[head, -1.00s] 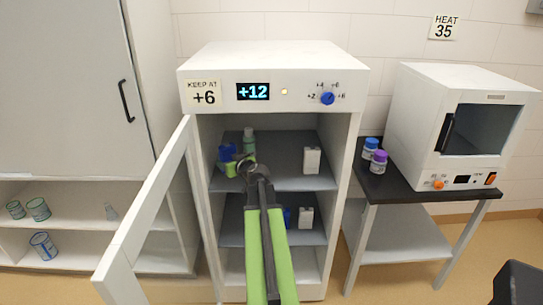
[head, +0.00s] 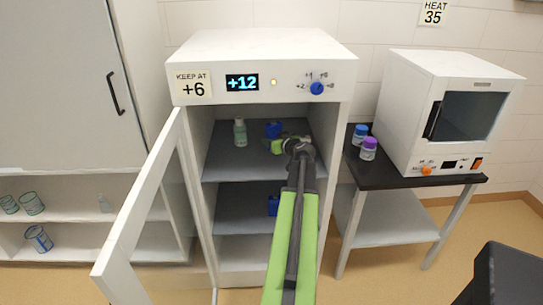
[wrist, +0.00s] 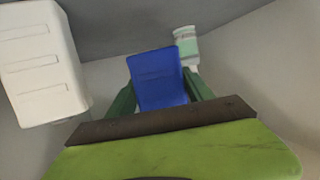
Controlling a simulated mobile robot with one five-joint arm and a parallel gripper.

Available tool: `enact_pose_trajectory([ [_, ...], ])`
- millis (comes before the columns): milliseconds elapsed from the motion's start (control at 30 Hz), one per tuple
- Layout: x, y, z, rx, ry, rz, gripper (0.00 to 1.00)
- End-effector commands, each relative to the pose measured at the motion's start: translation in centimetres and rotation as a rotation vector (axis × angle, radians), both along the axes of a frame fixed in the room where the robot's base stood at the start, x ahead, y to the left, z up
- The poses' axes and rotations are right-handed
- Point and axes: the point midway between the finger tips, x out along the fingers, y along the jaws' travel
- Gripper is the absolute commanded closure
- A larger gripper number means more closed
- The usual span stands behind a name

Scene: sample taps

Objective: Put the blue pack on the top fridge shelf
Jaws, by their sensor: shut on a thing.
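The fridge (head: 262,50) stands with its glass door (head: 140,215) swung open to the left. My gripper (head: 274,138) reaches into the top compartment, with my arm coming in from below right. It is shut on a blue pack (head: 273,129) over the top shelf (head: 222,165). In the wrist view the blue pack (wrist: 158,78) sits between the green fingers. I cannot tell whether its base touches the shelf. A green-and-white bottle (head: 240,132) stands left of it. A white box (wrist: 40,62) is close by at the left of the wrist view; my arm hides it in the head view.
Another blue item (head: 273,205) is on the lower shelf (head: 235,215), partly hidden by my arm. A black-topped side table (head: 405,185) on the right holds a blue-capped jar (head: 360,134), a purple-capped jar (head: 368,148) and a white oven (head: 450,110).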

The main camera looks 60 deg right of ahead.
Motion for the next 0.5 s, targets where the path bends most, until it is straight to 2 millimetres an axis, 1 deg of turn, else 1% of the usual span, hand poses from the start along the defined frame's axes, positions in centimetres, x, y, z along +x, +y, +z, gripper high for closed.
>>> enact_pose_trajectory([
  [33, 0.0, 0.0, -2.3, 0.0, 0.0, 0.0, 0.97],
  [100, 0.0, 0.0, -3.0, 0.0, 0.0, 0.0, 0.97],
  [267, 0.0, 0.0, -2.9, 0.001, 0.0, -0.001, 0.97],
  [500, 0.0, 0.0, -6.7, 0.001, 0.0, -0.001, 0.97],
])
